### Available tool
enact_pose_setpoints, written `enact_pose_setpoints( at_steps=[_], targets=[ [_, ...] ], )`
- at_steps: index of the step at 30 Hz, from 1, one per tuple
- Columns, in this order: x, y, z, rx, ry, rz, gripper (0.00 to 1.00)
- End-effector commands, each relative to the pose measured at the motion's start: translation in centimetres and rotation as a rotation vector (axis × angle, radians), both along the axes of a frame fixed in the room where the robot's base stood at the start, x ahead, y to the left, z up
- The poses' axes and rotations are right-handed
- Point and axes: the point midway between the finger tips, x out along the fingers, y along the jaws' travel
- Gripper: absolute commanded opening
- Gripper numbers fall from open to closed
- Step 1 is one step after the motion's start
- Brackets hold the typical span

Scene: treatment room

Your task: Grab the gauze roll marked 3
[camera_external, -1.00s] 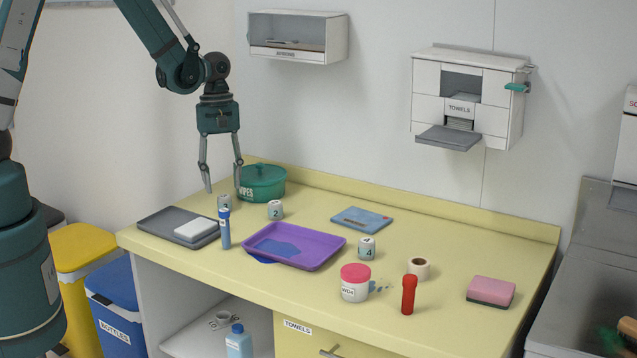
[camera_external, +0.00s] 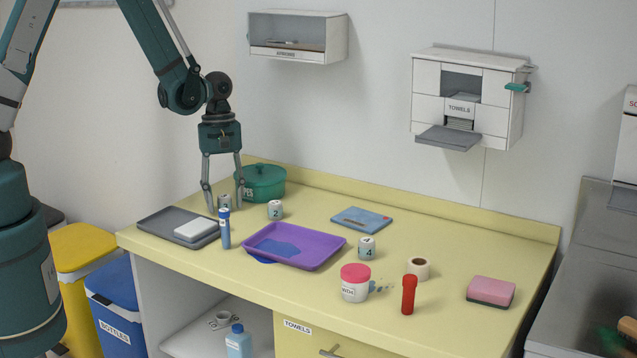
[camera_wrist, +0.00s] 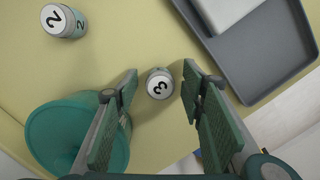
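The gauze roll marked 3 (camera_wrist: 159,84) stands on the yellow counter, its numbered top facing the wrist camera. It also shows in the external view (camera_external: 224,201), partly hidden behind the blue tube. My gripper (camera_external: 225,208) is open, with its fingers pointing down around the roll. In the wrist view, my gripper's two pads (camera_wrist: 161,105) stand on either side of the roll, with a gap to each side. The roll is near the far end of the opening. I cannot tell whether the fingertips touch the counter.
The blue tube (camera_external: 224,229) stands just in front of the roll. A grey tray (camera_external: 160,228) with a white block lies left, and a green wipes tub (camera_external: 264,182) stands behind right. Roll 2 (camera_external: 275,210), roll 4 (camera_external: 367,248) and a purple tray (camera_external: 318,262) are to the right.

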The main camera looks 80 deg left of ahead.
Motion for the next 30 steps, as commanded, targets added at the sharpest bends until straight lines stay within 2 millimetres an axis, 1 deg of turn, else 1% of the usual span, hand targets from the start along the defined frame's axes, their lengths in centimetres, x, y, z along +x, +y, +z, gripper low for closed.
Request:
enact_pose_setpoints(
  at_steps=[14, 15, 20, 21, 30],
  targets=[
    [-0.01, -0.01, 0.02, 0.0, 0.0, 0.0, 0.4],
    [-0.01, -0.01, 0.02, 0.0, 0.0, 0.0, 0.39],
    [-0.01, -0.01, 0.02, 0.0, 0.0, 0.0, 0.17],
    [-0.01, -0.01, 0.03, 0.0, 0.0, 0.0, 0.16],
    [-0.01, 0.0, 0.04, 0.0, 0.0, 0.0, 0.15]
  ],
)
